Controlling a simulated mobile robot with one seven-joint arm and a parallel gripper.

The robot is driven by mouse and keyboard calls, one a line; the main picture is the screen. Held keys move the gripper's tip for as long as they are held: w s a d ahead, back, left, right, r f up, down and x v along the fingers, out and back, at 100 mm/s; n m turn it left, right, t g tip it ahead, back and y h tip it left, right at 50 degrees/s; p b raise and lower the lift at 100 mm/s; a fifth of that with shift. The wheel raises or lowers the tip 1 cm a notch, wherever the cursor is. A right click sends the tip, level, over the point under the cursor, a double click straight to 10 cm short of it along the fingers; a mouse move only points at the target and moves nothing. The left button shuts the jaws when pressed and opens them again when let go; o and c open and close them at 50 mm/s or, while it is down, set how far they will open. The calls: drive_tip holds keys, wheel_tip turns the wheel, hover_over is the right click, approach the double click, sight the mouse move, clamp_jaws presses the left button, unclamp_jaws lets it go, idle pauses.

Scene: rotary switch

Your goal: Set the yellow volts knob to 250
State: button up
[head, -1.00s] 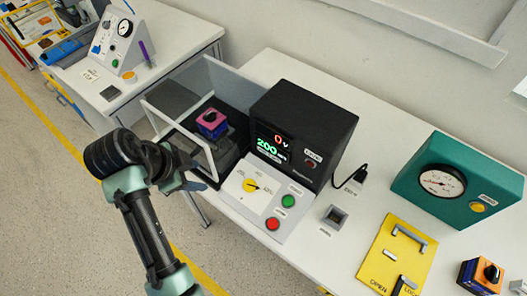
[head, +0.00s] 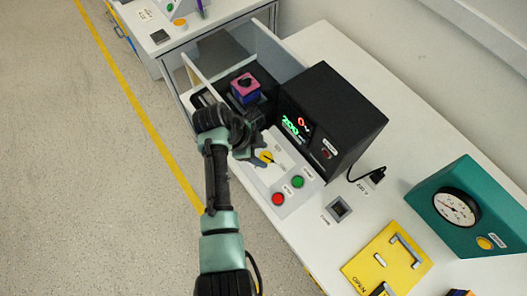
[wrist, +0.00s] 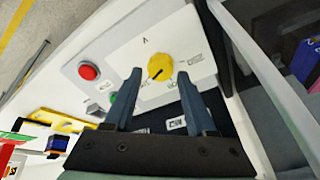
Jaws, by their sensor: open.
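The yellow volts knob (head: 266,157) is on a white sloped panel (head: 290,207) in front of a black display box. In the wrist view the round knob (wrist: 161,64) lies just beyond and between my fingertips, with its dark pointer mark towards the lower left. The dial labels around it are too small to read surely. My gripper (wrist: 159,76) is open and empty, one finger to each side of the knob in that view; I cannot tell if they touch it. In the head view my gripper (head: 252,153) partly hides the panel beside the knob.
A red button (head: 278,199) and green button (head: 298,182) sit beside the knob. The black box (head: 335,115) shows red 0 V and green 200. A teal gauge box (head: 470,205) and yellow plate (head: 385,255) are right.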

drive_tip(key=shift+x, duration=0.95)
clamp_jaws()
